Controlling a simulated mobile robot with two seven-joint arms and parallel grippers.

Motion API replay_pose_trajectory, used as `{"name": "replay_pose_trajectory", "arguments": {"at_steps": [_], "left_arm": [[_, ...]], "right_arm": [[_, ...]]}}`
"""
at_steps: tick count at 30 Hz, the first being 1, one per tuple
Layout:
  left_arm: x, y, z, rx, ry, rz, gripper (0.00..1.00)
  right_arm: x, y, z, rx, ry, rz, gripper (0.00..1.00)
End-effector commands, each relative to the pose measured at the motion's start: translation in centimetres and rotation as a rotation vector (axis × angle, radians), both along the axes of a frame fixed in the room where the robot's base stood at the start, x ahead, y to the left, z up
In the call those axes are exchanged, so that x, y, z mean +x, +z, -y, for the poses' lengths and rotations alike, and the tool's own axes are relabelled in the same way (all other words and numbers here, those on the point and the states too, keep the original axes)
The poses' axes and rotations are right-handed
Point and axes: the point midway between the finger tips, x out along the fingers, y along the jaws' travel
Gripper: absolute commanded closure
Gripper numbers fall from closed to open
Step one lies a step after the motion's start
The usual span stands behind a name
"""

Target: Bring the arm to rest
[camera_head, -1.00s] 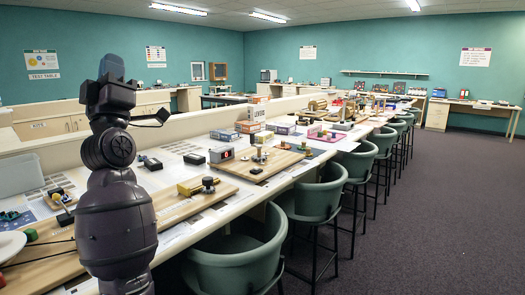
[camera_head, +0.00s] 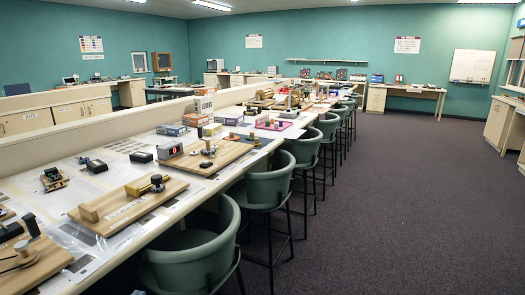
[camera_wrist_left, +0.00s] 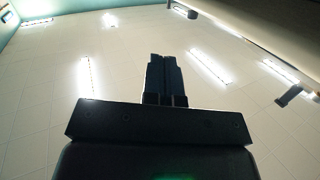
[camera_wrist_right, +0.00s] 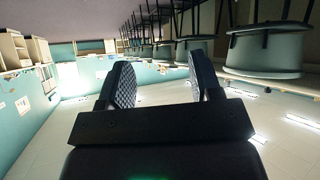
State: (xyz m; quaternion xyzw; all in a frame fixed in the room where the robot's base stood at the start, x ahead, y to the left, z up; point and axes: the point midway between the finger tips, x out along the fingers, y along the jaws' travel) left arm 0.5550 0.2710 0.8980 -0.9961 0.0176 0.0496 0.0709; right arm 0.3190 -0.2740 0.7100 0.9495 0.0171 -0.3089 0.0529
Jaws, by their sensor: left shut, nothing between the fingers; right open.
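My left gripper (camera_wrist_left: 164,76) shows in the left wrist view with its two dark fingers together and nothing between them. It points up at the white ceiling with its strip lights. My right gripper (camera_wrist_right: 160,84) shows in the right wrist view with its two textured finger pads wide apart and nothing between them. Behind it that view shows the room upside down, with stools and the teal wall. Neither gripper is in the head view now, and no arm shows there.
A long bench (camera_head: 150,232) with wooden boards, small devices and boxes runs from the left front to the back. Green stools (camera_head: 268,188) line its right side. The dark carpet (camera_head: 400,210) on the right is open. A side counter (camera_head: 507,125) stands at the right edge.

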Motion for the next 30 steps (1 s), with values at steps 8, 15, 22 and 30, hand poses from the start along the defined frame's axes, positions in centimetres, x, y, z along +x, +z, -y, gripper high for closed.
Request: {"name": "replay_pose_trajectory", "arguments": {"at_steps": [8, 15, 22, 30], "left_arm": [[-10.7, -10.0, 1.5, -0.015, -0.016, -0.258, 1.00], [-19.7, -15.3, 0.7, -0.029, 0.020, -0.438, 1.00], [-23.3, -16.9, -0.1, -0.031, 0.044, -0.507, 1.00], [-23.4, -17.1, -0.1, -0.030, 0.045, -0.509, 1.00]], "right_arm": [[0.0, 0.9, 0.0, 0.003, -0.005, 0.008, 0.42], [-0.1, 1.4, -0.3, 0.013, -0.015, 0.013, 0.42], [-0.1, 1.7, -0.3, 0.013, -0.016, 0.016, 0.55], [0.1, 1.8, -0.2, 0.009, -0.010, 0.018, 0.97]]}}
